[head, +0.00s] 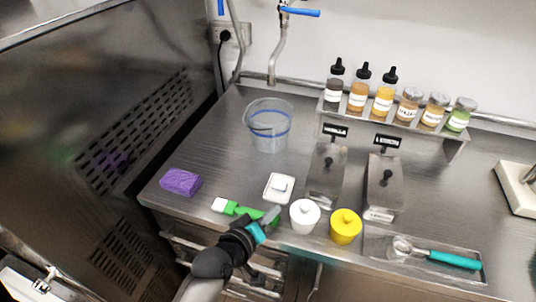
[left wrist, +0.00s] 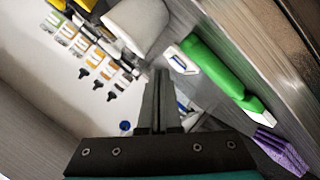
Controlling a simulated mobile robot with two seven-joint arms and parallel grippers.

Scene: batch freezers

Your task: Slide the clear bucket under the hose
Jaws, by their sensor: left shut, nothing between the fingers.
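The clear bucket (head: 268,138), with a blue band round it, stands upright on the steel counter near the back left. The hose (head: 275,65) hangs down by the wall, and its lower end appears just behind and above the bucket's rim. My left gripper (head: 272,215) is at the counter's front edge, well in front of the bucket and apart from it. Its fingers are shut and empty in the left wrist view (left wrist: 160,100), where they hide most of what may be the bucket. My right gripper is not in view.
A green-handled brush (head: 240,208) lies beside my left gripper, with a purple sponge (head: 181,182) further left. A white dish (head: 279,188), a white pot (head: 304,215) and a yellow pot (head: 345,226) stand near.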

